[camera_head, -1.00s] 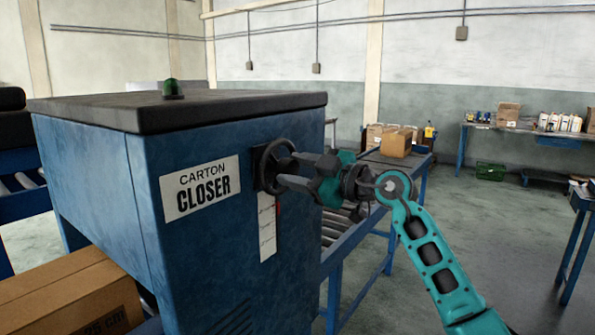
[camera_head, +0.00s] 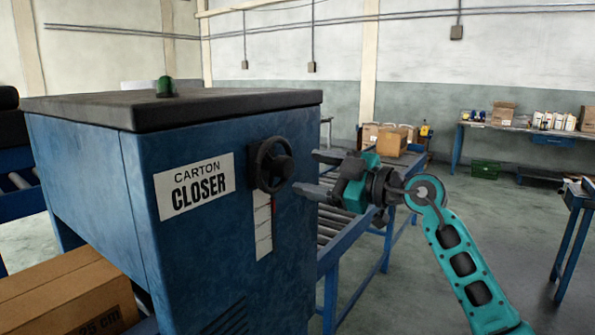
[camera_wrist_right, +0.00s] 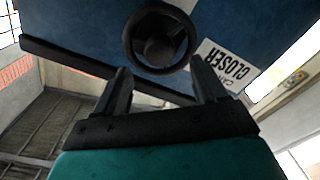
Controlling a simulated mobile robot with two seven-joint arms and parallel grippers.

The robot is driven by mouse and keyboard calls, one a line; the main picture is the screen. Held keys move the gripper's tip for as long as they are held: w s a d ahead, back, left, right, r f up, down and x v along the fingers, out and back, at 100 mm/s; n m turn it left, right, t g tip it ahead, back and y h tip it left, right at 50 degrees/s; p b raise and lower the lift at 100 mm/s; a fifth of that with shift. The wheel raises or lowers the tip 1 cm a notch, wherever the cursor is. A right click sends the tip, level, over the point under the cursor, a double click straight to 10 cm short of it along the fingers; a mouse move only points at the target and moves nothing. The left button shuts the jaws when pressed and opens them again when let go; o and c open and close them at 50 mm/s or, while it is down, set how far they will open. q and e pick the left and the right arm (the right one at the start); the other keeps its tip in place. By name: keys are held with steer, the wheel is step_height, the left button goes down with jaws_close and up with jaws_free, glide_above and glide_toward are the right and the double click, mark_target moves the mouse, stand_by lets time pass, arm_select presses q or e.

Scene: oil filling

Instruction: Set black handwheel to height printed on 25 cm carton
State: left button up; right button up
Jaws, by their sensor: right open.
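The black handwheel (camera_head: 271,165) is on the side of the blue carton closer (camera_head: 230,230), right of its label. It also shows in the right wrist view (camera_wrist_right: 160,38), beyond my fingertips. My right gripper (camera_head: 322,174) is open and empty, to the right of the handwheel and apart from it. Below the handwheel is a white scale strip (camera_head: 263,228) with marks too small to read. A brown carton (camera_head: 65,290) marked 25 cm sits at the lower left, partly hidden by the closer. My left gripper is not in view.
A roller conveyor (camera_head: 345,235) runs behind my right gripper, with cartons (camera_head: 391,142) at its far end. A workbench (camera_head: 530,130) with goods stands at the back right. Open floor lies between them.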

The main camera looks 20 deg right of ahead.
steer(key=v, duration=0.7)
steer(key=shift+s+d+b, duration=0.15)
steer(key=shift+s+b, duration=0.05)
steer(key=shift+b, duration=0.1)
